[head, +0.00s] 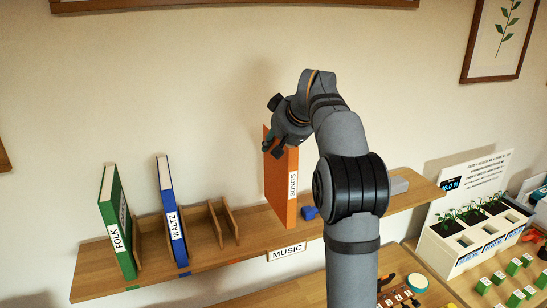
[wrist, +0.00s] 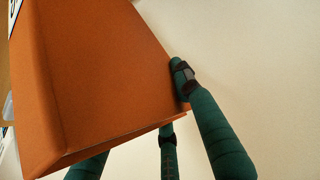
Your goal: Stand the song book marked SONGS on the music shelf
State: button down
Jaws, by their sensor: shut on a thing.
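The orange song book (head: 281,186) marked SONGS is upright at the music shelf (head: 245,243), right of the slotted dividers. Its lower end is at the shelf top; I cannot tell whether it touches. My gripper (head: 272,140) is at the book's upper part, shut on it. In the wrist view the orange book (wrist: 100,80) fills the left and middle, and the green fingers of my gripper (wrist: 172,110) press against its edge. The far finger is partly hidden by the book.
A green FOLK book (head: 117,225) and a blue WALTZ book (head: 172,215) stand at the left. Empty wooden dividers (head: 222,222) stand right of WALTZ. A small blue block (head: 309,213) lies just right of the orange book. A seedling tray (head: 470,235) stands at the right.

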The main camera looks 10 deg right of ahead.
jog(key=shift+w+a+f, duration=0.2)
jog(key=shift+w+f, duration=0.1)
jog(key=shift+w, duration=0.45)
jog(key=shift+f, duration=2.05)
jog(key=shift+f, duration=0.2)
jog(key=c, duration=1.4)
grip_release()
jog(key=shift+o, duration=0.7)
jog(key=b+v, duration=0.1)
jog(key=v, duration=1.1)
jog(key=shift+s+r+b, duration=0.1)
jog(key=shift+r+b, duration=0.1)
jog(key=shift+b, duration=0.15)
